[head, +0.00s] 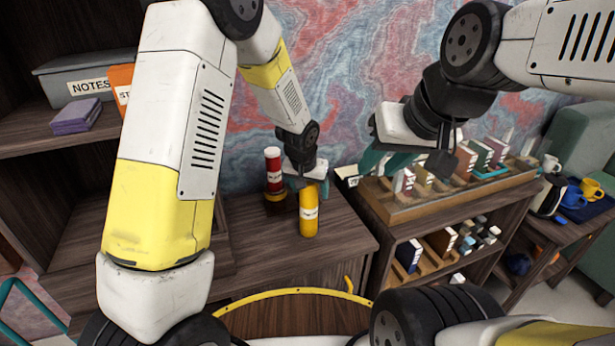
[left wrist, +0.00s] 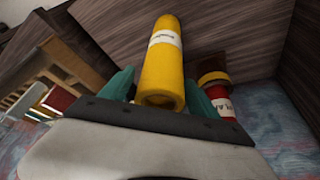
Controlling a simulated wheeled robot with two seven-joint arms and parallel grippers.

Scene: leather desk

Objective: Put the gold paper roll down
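The gold paper roll (head: 309,211) is a yellow upright cylinder with a white label, above or on the dark wooden cabinet top; I cannot tell whether its base touches. My left gripper (head: 305,178) is at its upper end. In the left wrist view the gold roll (left wrist: 162,65) stands between the two teal fingers, which appear close against its sides, and its hollow near end faces the camera. My right gripper (head: 396,160) is empty, its teal fingers apart, in front of the wall near the wooden rack.
A wooden rack (head: 440,203) with boxes is to the right. The cabinet top (head: 260,225) is clear in front.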

